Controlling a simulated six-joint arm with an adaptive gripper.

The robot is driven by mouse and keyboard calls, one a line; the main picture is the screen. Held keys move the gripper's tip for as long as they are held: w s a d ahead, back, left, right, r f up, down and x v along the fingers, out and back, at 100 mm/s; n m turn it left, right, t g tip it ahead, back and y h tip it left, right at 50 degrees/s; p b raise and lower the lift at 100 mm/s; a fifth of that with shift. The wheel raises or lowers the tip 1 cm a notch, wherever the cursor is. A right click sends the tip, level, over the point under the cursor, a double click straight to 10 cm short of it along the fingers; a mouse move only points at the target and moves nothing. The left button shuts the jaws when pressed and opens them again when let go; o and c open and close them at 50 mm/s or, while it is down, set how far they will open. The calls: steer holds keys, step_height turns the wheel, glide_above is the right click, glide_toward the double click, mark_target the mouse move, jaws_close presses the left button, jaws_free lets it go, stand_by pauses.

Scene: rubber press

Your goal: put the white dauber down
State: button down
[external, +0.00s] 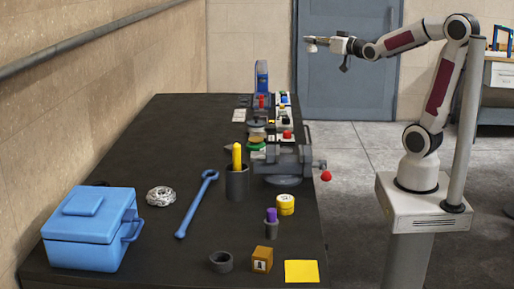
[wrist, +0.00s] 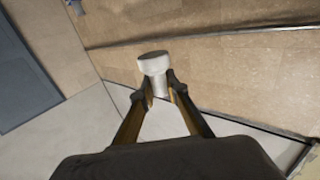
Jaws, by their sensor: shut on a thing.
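My gripper (external: 318,42) is raised well above the table, over its far right side in the external view, with the arm stretched out to the left. In the wrist view my gripper (wrist: 161,92) is shut on the white dauber (wrist: 154,65), whose wide round head stands out beyond the fingertips. The dauber's narrower stem is between the fingers. In the external view the white dauber (external: 310,45) is a small pale shape at the gripper's tip. Nothing touches the dauber except the fingers.
The dark table (external: 110,200) holds a blue toolbox (external: 92,230), a blue wrench (external: 196,205), a dark cup with a yellow stick (external: 237,180), a purple-topped piece (external: 271,222) and a yellow sheet (external: 301,271). A vise (external: 285,165) and small items crowd the right edge. The table's far left is clear.

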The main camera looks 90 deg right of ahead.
steer(key=shift+d, duration=0.1)
steer(key=w+a+n+t+y, duration=0.1)
steer(key=w+a+y, duration=0.3)
steer(key=a, duration=0.6)
steer(key=w+a+n+t+y, duration=0.1)
steer(key=w+a+n+y, duration=0.2)
steer(key=a, duration=0.8)
steer(key=w+a+n+t+y, duration=0.2)
steer(key=w+a+n+y, duration=0.2)
steer(key=a, duration=0.7)
steer(key=shift+w+a+y, duration=0.2)
steer(key=shift+w+y, duration=0.1)
steer(key=shift+w, duration=0.05)
